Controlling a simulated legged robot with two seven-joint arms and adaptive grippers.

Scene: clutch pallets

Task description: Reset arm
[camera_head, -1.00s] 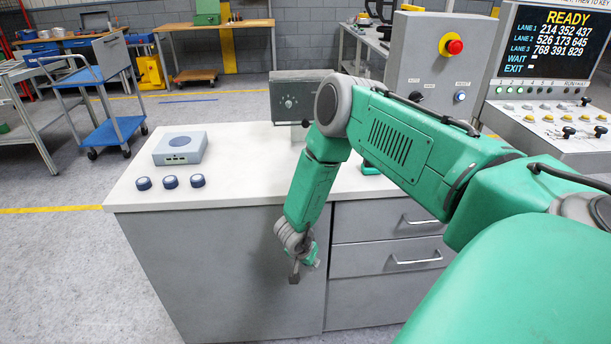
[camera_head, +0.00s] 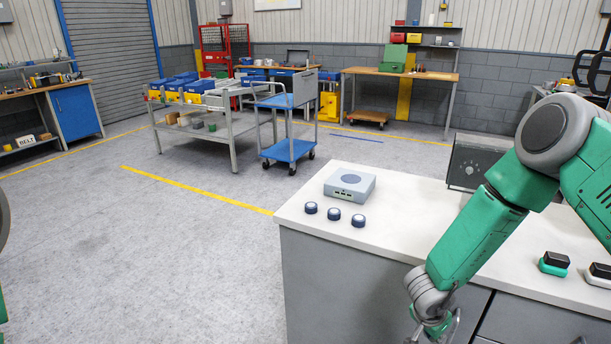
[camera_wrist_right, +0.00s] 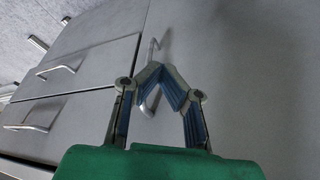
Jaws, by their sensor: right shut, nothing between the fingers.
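My right arm comes in from the right in the head view, its forearm hanging down over the front edge of the white-topped counter (camera_head: 400,211). My right gripper (camera_head: 430,328) is at the bottom edge of that view, low before the grey counter front and partly cut off. In the right wrist view, my right gripper (camera_wrist_right: 152,75) has its blue-padded fingers closed together at the tips, with nothing held. Drawer fronts and handles lie behind it. My left gripper is out of view; only a sliver of my left arm shows at the left edge.
A blue cart (camera_head: 288,149) and a workbench (camera_head: 400,73) stand behind. The floor at left is clear.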

